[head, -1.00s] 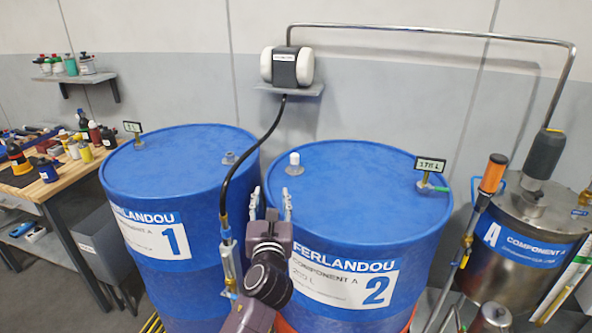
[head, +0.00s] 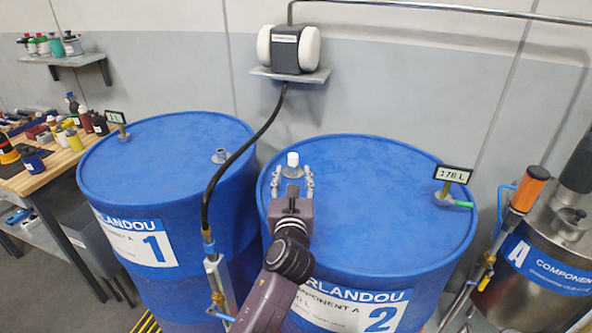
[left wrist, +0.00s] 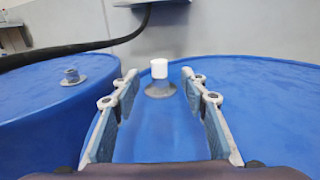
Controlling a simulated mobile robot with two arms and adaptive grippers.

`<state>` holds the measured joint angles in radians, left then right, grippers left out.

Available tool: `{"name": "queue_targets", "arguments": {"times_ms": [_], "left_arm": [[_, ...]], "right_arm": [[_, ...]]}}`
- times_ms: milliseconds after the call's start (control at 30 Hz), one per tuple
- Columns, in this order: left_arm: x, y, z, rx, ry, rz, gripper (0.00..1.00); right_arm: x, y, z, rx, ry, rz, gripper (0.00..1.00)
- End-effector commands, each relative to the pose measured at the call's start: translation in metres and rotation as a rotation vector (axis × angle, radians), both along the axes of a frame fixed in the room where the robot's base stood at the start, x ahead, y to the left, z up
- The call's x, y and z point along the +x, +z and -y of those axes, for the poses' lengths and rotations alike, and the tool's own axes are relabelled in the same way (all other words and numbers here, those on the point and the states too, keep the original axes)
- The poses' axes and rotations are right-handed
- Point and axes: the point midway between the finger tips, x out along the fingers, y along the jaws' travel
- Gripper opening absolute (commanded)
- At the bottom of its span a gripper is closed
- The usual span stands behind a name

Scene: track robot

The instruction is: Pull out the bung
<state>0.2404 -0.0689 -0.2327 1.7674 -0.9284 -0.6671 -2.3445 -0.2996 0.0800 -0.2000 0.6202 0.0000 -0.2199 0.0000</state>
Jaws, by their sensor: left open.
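The white bung (head: 293,160) stands upright in a grey collar on top of blue drum 2 (head: 370,190), near its left edge. It also shows in the left wrist view (left wrist: 159,69), centred ahead, on its grey collar (left wrist: 160,89). My left gripper (head: 292,180) is open over drum 2, with its fingers pointing at the bung. In the left wrist view the open fingers (left wrist: 159,85) lie on either side of the line to the bung, which appears just beyond the fingertips and untouched. My right gripper is not in view.
Drum 1 (head: 165,165) stands at left with an open-looking grey fitting (head: 221,155). A black hose (head: 245,150) hangs from the wall pump (head: 288,48) between the drums. A 176 L gauge (head: 453,175) stands on drum 2's right side. A cluttered workbench (head: 60,165) is at far left.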

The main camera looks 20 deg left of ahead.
Motion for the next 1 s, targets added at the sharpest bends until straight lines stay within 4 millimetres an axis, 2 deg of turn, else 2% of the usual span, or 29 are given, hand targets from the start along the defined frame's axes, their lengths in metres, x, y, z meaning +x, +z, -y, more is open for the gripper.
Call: {"name": "queue_targets", "arguments": {"times_ms": [167,400,600,967,1000], "left_arm": [[0.015,0.002,-0.004,0.000,0.001,0.001,0.41],[0.051,0.001,-0.015,0.000,0.001,0.001,0.41],[0.070,0.001,-0.020,-0.001,0.001,0.001,0.41],[0.075,0.000,-0.021,-0.001,0.000,0.000,0.41],[0.074,0.000,-0.021,-0.001,0.000,0.000,0.38]], "right_arm": [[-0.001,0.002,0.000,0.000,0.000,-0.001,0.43],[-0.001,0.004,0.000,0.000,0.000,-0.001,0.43],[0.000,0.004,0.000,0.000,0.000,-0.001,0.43],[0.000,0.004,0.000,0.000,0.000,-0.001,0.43],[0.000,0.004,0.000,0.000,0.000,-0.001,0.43]]}}
